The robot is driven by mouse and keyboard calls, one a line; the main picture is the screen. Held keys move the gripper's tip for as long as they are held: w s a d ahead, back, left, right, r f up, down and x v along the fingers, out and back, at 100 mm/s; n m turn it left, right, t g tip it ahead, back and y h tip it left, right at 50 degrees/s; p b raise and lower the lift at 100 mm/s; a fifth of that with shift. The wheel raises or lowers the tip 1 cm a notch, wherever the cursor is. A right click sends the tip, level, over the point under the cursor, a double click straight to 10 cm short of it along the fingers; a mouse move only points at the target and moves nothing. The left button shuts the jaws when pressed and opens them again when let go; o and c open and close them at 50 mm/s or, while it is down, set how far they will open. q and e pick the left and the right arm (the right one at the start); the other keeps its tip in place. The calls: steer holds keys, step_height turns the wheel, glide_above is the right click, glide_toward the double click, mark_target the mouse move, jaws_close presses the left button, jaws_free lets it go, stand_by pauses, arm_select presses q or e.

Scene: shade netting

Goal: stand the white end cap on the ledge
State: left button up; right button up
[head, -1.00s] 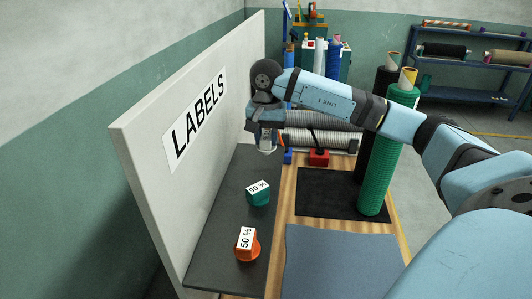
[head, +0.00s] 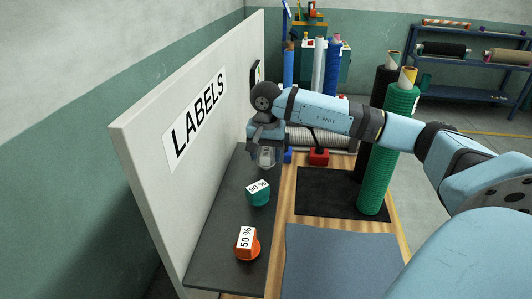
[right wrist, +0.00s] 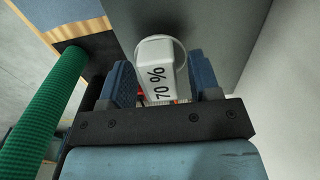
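The white end cap (head: 266,157), with a block marked "70 %", is at the far end of the dark grey ledge (head: 218,232). My right gripper (head: 266,146) comes down over it from above. I cannot tell whether the flange touches the ledge. My left gripper is not in view.
A green "90 %" cap (head: 258,194) and an orange "50 %" cap (head: 246,245) stand nearer on the ledge. The white LABELS panel (head: 235,125) rises along its left side.

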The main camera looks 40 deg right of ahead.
mark_target(266, 152)
steer(key=shift+r, duration=0.1)
steer(key=shift+r, duration=0.25)
step_height(266, 152, up, 12)
steer(key=shift+f+b, duration=0.15)
steer(key=shift+b, duration=0.2)
stand_by(0.4)
